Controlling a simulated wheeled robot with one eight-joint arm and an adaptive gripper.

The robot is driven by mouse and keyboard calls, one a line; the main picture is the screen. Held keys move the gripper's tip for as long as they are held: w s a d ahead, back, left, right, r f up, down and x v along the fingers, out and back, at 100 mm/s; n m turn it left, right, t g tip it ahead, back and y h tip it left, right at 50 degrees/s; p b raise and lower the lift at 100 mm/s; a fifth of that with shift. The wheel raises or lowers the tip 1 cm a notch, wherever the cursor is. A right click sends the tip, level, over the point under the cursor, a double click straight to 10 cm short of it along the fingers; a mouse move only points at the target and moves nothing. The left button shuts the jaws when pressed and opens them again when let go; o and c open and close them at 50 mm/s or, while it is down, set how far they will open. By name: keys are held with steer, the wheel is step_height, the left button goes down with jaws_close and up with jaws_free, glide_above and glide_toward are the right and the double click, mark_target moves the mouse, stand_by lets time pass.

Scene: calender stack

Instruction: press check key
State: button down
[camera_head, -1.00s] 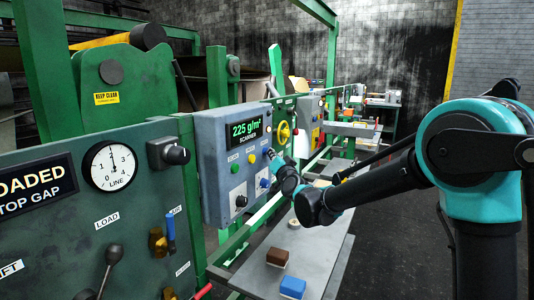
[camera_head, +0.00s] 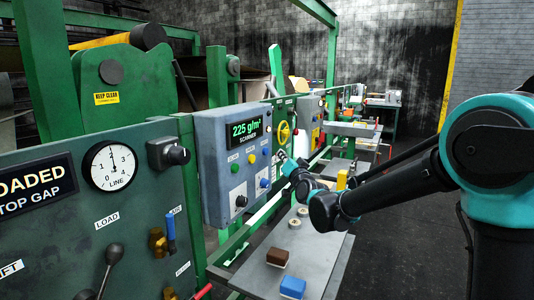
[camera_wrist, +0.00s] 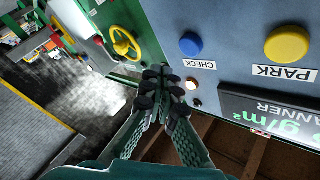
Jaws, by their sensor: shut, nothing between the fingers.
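The blue key (camera_wrist: 190,45), with an upside-down CHECK label beside it, is on the grey scanner panel (camera_wrist: 230,25) in the wrist view. My gripper (camera_wrist: 160,78) is shut and empty, its dark fingertips left of and lower than the blue key, with a visible gap in the picture. Its depth to the panel is hard to judge. In the head view, my gripper (camera_head: 283,157) is beside the right edge of the scanner panel (camera_head: 212,150); I cannot clearly pick out the CHECK key there.
The yellow PARK button (camera_wrist: 287,45) is beside the blue key. The scanner display (camera_head: 244,130) reads 225 g/m². A yellow handwheel (camera_head: 284,132) is behind my gripper. A grey table (camera_head: 255,272) below carries a brown block (camera_head: 277,257) and a blue block (camera_head: 292,287).

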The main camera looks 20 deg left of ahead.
steer(key=shift+s+d, duration=0.1)
steer(key=shift+d, duration=1)
